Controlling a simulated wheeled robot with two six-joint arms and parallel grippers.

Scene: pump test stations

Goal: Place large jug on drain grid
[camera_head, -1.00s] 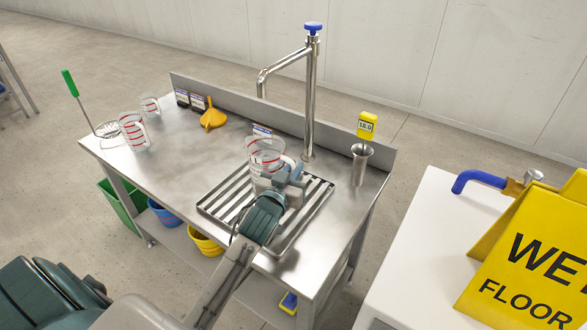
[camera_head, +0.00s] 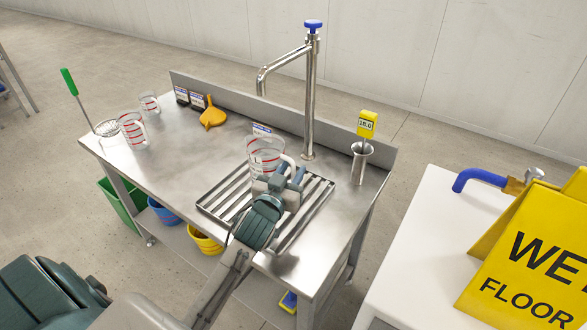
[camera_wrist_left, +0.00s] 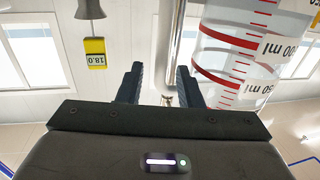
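The large jug (camera_head: 263,155), clear with red markings, stands upright over the back part of the drain grid (camera_head: 213,205), below the spout side of the tap. Its lower part is partly hidden by my left gripper (camera_head: 288,178), so its contact with the grid is hard to see. Its handle faces right, close to the fingers. In the left wrist view, my left gripper (camera_wrist_left: 160,85) has its fingers apart with nothing visibly held between them. The jug (camera_wrist_left: 240,55) shows beside and beyond the right finger there. My right gripper is not in view.
A tall tap (camera_head: 311,90) rises behind the grid. A steel cup (camera_head: 359,165) with a yellow thermometer (camera_head: 367,124) stands right. The bench middle is clear.

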